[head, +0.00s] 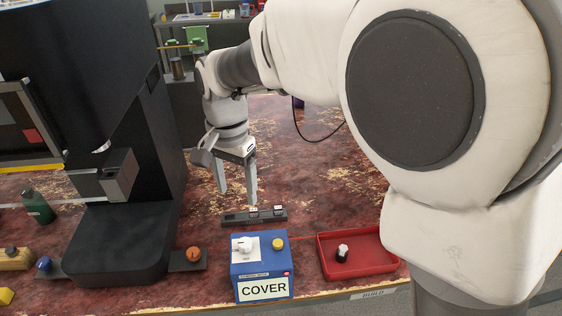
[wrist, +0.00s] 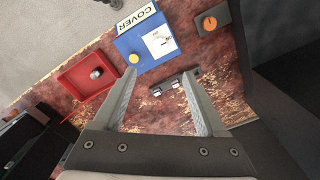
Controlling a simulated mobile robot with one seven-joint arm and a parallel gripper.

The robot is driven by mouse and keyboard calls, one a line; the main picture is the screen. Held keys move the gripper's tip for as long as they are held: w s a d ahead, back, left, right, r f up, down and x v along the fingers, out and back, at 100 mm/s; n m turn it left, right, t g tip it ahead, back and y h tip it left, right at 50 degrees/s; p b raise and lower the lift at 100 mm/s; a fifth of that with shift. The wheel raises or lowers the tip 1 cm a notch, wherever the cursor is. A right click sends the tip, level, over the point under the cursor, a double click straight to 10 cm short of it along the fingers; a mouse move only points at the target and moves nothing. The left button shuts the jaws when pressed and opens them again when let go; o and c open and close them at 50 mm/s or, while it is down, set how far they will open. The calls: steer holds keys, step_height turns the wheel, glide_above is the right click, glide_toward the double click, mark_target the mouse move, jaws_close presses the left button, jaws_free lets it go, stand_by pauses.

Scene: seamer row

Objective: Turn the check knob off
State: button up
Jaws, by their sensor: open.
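No label reading "check" is legible, so I cannot tell which knob is the check knob. A white knob (head: 243,245) sits on a white plate on top of the blue box (head: 262,268) marked COVER; small print by it shows in the wrist view (wrist: 162,41). An orange knob (head: 193,254) sits on a dark plate left of the box. A blue knob (head: 44,264) is farther left. My gripper (head: 238,196) is open and empty, above the table behind the blue box. In the wrist view my fingers (wrist: 160,76) are spread apart, touching nothing.
A dark strip with switches (head: 254,216) lies behind the box. A yellow button (head: 277,243) shares the box top. A red tray (head: 362,268) holding a black-and-white knob (head: 342,253) is at right. A tall black machine (head: 125,235) stands at left. Bare table surrounds the strip.

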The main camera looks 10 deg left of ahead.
mark_target(244, 243)
step_height(244, 243, down, 18)
steer(key=b, duration=0.3)
steer(key=shift+r, duration=0.25)
jaws_close()
